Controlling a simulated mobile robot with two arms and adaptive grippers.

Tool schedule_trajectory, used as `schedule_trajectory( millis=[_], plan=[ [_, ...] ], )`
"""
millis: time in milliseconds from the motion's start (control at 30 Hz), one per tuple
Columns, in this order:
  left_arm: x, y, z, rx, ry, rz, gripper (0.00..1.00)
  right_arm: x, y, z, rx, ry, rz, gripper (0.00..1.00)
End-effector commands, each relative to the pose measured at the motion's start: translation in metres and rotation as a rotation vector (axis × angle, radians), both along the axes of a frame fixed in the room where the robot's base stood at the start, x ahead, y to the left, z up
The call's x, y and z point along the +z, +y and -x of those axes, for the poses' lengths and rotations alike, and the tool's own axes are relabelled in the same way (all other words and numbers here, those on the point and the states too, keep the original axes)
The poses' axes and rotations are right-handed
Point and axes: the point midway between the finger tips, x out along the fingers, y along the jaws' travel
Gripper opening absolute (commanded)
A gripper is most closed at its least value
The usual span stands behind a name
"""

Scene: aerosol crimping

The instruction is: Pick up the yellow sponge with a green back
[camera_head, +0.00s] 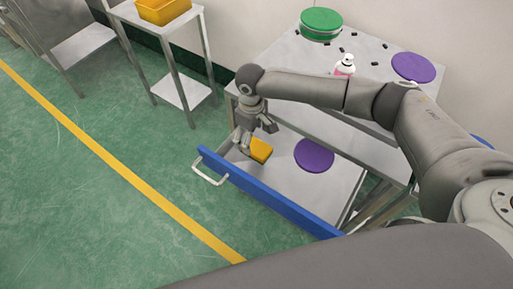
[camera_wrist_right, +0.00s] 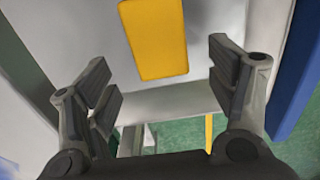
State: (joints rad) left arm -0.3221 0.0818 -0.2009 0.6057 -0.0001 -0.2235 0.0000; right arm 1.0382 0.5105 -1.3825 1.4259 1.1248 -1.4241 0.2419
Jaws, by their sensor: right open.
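The yellow sponge (camera_head: 260,150) lies in the open drawer of the metal table, near the blue drawer front. It also shows in the right wrist view (camera_wrist_right: 155,38), ahead of the fingers and between their lines; its green back is not visible. My right gripper (camera_head: 256,135) is over the drawer, right beside the sponge in the head view. Its two fingers are spread wide in the right wrist view (camera_wrist_right: 162,85), with nothing between the tips. I cannot tell the exact height gap to the sponge. My left gripper is not in view.
A purple disc (camera_head: 314,155) lies in the drawer to the right of the sponge. The blue drawer front (camera_head: 270,196) has a white handle (camera_head: 209,171). The tabletop above holds a green round stack (camera_head: 321,23), a bottle (camera_head: 345,66), another purple disc (camera_head: 413,67) and small black parts.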

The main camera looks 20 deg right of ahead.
Motion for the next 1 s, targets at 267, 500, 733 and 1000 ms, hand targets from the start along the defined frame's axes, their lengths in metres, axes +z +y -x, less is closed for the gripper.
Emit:
schedule_trajectory(
  millis=[267, 500, 733, 1000],
  plan=[
    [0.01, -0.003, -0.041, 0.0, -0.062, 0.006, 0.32, -0.039, 0.0, 0.001, -0.001, 0.003, 0.002, 0.79],
    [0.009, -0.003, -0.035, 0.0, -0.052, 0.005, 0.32, -0.051, 0.0, 0.0, 0.0, 0.001, 0.001, 0.79],
    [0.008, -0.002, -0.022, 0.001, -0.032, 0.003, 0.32, -0.051, 0.0, 0.0, 0.0, 0.001, 0.001, 0.66],
    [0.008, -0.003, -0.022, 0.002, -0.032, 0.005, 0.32, -0.051, 0.0, 0.0, 0.0, 0.001, 0.001, 0.41]
  ],
)
